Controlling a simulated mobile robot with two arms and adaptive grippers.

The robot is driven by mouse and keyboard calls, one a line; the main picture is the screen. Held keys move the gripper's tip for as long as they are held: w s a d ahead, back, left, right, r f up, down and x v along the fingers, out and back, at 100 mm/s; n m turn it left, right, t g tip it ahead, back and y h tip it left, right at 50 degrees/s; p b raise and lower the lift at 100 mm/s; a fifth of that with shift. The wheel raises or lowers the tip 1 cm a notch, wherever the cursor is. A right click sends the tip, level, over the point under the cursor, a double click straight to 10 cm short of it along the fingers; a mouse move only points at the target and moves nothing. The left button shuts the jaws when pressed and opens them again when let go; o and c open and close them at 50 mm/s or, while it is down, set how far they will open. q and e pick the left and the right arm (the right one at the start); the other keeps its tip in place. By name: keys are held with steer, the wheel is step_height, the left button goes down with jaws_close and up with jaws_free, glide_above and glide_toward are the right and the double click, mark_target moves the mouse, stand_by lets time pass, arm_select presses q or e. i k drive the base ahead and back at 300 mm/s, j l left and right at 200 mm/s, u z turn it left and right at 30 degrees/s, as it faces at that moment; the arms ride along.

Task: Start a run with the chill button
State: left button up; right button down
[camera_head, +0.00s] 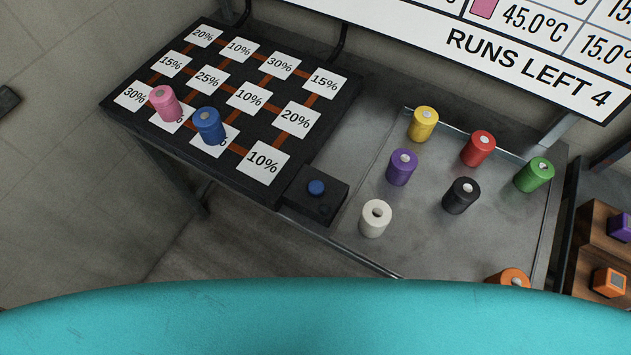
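A small black box with a blue round button (316,187) on top stands at the right front corner of the black board (190,75). A smaller dark blue spot shows on the box below the button. The board carries white percent tiles linked by brown strips. A pink cylinder (164,104) and a blue cylinder (209,126) stand on tiles in its front row. The sign above reads "RUNS LEFT 4" (526,68). Neither of my grippers is in view.
On the grey table (330,240) right of the box stand yellow (423,124), red (478,148), green (534,174), purple (401,167), black (461,195), white (375,218) and orange (511,278) cylinders. A wooden shelf (598,245) with purple and orange blocks is at far right.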

mark_target(316, 188)
steer(key=j+z, duration=0.1)
steer(key=j, duration=0.35)
steer(key=j+z, duration=0.1)
steer(key=j, duration=0.35)
steer(key=k+j+z, duration=0.15)
steer(key=j, duration=0.3)
steer(key=j+z, duration=0.1)
steer(key=j, duration=0.35)
steer(key=k+j+z, duration=0.1)
steer(key=j, duration=0.35)
steer(key=k, duration=0.05)
